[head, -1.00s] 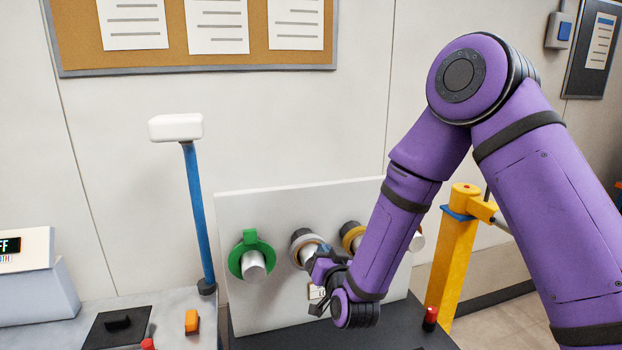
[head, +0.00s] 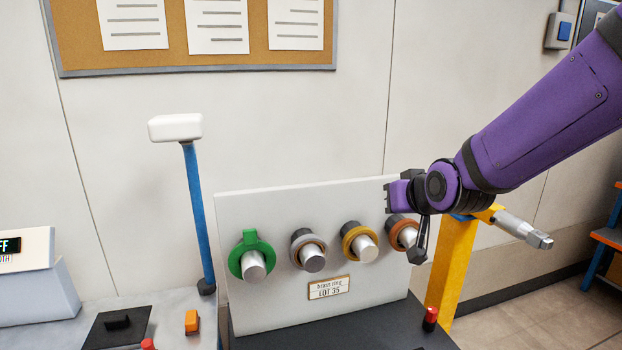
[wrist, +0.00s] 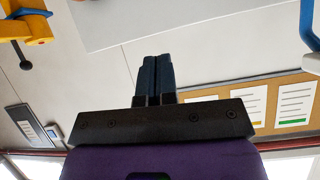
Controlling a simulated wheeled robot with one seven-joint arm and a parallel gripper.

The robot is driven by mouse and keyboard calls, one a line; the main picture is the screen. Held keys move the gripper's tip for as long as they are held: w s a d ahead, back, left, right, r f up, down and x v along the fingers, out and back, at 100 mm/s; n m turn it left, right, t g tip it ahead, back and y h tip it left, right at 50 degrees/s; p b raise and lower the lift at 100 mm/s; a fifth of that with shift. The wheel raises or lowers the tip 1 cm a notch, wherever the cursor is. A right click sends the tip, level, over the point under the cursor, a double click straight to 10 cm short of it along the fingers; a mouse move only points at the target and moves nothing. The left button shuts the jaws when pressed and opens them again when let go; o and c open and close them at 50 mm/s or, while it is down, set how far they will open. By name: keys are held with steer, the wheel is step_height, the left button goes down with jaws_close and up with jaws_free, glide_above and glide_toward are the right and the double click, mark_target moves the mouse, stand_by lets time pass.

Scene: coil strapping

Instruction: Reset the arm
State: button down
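My gripper (head: 417,256) is at the right of the peg board in the head view, with its dark fingers pointing down in front of the rightmost peg. In the wrist view the two fingers (wrist: 157,80) are together, with nothing seen between them. The forearm runs up and off the right edge of the head view. The white peg board (head: 262,312) carries a green ring (head: 237,262), a grey-tan ring (head: 298,249), a yellow ring (head: 349,241) and a copper ring (head: 397,232) around metal pegs.
A yellow post (head: 452,265) with a metal-ended spindle (head: 524,230) stands close to my wrist. A blue pole (head: 197,215) with a white head rises at left. A red button (head: 430,318) is below. The space before the wall, above the board, is clear.

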steer(key=s+d+r+g+h, duration=0.1)
steer(key=s+d, duration=0.3)
steer(key=s, duration=0.5)
steer(key=s+d+r+m+g+h, duration=0.1)
steer(key=s+d+r+g, duration=0.2)
steer(key=s+d, duration=0.2)
steer(key=s+d+r+g+h, duration=0.1)
steer(key=s+d, duration=0.3)
steer(key=s, duration=0.8)
steer(key=shift+s+d+r+m+g, duration=0.3)
steer(key=shift+r+m+g, duration=0.15)
steer(key=shift+r, duration=0.2)
